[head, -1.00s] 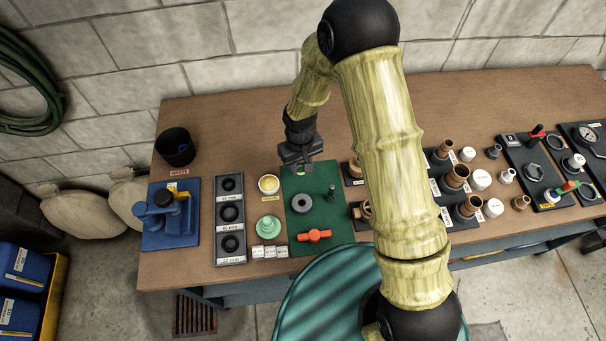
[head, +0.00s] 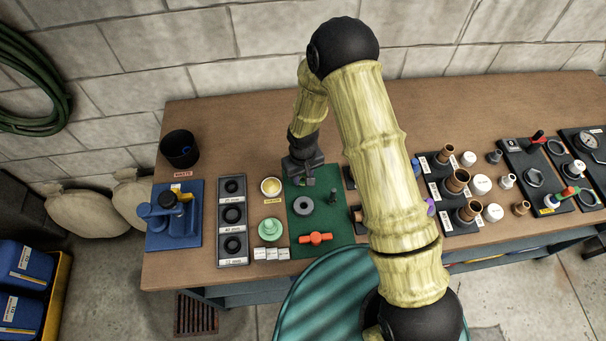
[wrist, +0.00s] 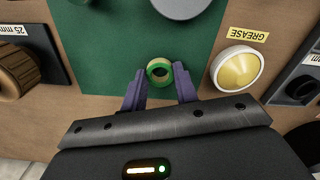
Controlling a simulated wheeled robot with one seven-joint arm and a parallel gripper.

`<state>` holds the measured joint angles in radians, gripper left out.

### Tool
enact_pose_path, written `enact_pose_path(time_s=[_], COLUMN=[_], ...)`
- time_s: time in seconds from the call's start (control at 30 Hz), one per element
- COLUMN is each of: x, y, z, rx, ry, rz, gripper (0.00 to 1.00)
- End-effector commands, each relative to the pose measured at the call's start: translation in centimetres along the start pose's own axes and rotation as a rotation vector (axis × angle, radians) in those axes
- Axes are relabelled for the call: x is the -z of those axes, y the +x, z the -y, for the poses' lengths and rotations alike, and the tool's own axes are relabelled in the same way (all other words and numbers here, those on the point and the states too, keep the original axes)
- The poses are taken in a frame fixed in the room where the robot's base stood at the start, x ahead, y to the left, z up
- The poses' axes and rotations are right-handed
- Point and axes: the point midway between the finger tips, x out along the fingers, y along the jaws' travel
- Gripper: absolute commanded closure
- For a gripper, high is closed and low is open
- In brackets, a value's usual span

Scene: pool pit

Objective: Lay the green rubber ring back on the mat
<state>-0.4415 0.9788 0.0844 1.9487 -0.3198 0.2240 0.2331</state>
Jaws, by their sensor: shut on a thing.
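The small green rubber ring (wrist: 159,72) sits between the fingertips of my gripper (wrist: 160,88) in the wrist view. The gripper is shut on it. The green mat (head: 337,218) lies on the bench, and my gripper (head: 304,182) is over its far edge in the head view. The mat also fills the upper middle of the wrist view (wrist: 105,55), behind the ring. I cannot tell whether the ring touches the mat. In the head view the ring is hardly visible under the fingers.
On the mat are a grey round part (head: 303,206), a small dark upright part (head: 332,196) and an orange-red handle (head: 315,238). A grease pot (head: 270,187) stands left of the mat, with a pale green stepped cone (head: 270,229) nearer. Dark fitting racks stand to the right.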

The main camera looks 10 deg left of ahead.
Motion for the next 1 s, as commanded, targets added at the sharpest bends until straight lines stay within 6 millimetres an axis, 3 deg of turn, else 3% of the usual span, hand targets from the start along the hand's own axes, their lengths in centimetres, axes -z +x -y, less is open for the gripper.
enact_pose_path(time_s=[0.17, 0.2, 0.3, 0.77, 1.0], x=[0.0, 0.0, 0.0, 0.0, 0.1], y=[0.4, 0.4, 0.3, -0.4, -3.3], z=[0.0, 0.0, 0.0, 0.0, 0.0], rx=[0.000, 0.000, 0.000, 0.000, 0.000], ry=[0.000, 0.000, 0.000, 0.001, 0.001], rz=[0.001, 0.000, 0.000, -0.001, -0.004], gripper=[0.89, 0.69, 0.49, 0.49, 0.49])
